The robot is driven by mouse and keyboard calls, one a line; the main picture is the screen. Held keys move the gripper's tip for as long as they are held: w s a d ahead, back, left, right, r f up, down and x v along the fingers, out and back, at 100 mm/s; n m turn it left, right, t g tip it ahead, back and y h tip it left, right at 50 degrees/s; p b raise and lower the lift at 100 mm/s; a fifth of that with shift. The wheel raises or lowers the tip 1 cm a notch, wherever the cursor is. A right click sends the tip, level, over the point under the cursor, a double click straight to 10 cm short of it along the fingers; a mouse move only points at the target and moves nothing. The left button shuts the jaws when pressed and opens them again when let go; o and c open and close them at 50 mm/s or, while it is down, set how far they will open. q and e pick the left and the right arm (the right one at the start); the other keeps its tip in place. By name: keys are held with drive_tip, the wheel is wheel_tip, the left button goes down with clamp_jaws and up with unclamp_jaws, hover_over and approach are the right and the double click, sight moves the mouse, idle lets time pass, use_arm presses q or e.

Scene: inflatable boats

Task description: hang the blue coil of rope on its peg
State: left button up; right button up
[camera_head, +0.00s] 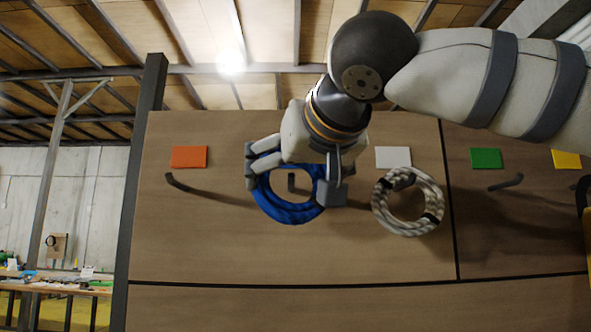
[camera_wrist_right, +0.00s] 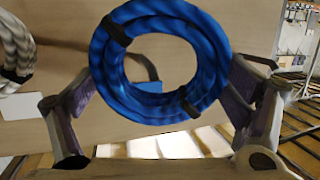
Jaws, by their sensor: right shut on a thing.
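The blue coil of rope (camera_head: 290,214) is a ring with dark bands. My right gripper (camera_head: 293,181) is shut on it, one finger at each side, in front of the brown board. In the right wrist view the coil (camera_wrist_right: 208,45) sits between the fingers (camera_wrist_right: 160,88). A dark peg (camera_head: 291,183) shows through the coil's opening, and also in the right wrist view (camera_wrist_right: 147,67), beside a blue card (camera_wrist_right: 148,87). I cannot tell whether the coil is around the peg or only in front of it. My left gripper is not in view.
A beige coil (camera_head: 430,215) hangs close on the right under a white card (camera_head: 393,157). An empty peg (camera_head: 190,188) is at left under an orange card (camera_head: 189,157). Another bare peg (camera_head: 506,184) is under a green card (camera_head: 486,158). The lower board is clear.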

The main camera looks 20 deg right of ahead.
drive_tip(key=shift+w+d+f, duration=0.1)
drive_tip(key=shift+w+d, duration=0.15)
drive_tip(key=shift+w, duration=0.6)
drive_tip(key=shift+w+d+f, duration=0.1)
drive_tip(key=shift+w+d, duration=0.1)
drive_tip(key=shift+w, duration=0.65)
drive_tip(key=shift+w+d, duration=0.25)
drive_tip(key=shift+w, duration=0.6)
drive_tip(key=shift+w+d+f, duration=0.15)
drive_tip(key=shift+w+f, duration=0.35)
drive_tip(key=shift+f, duration=0.05)
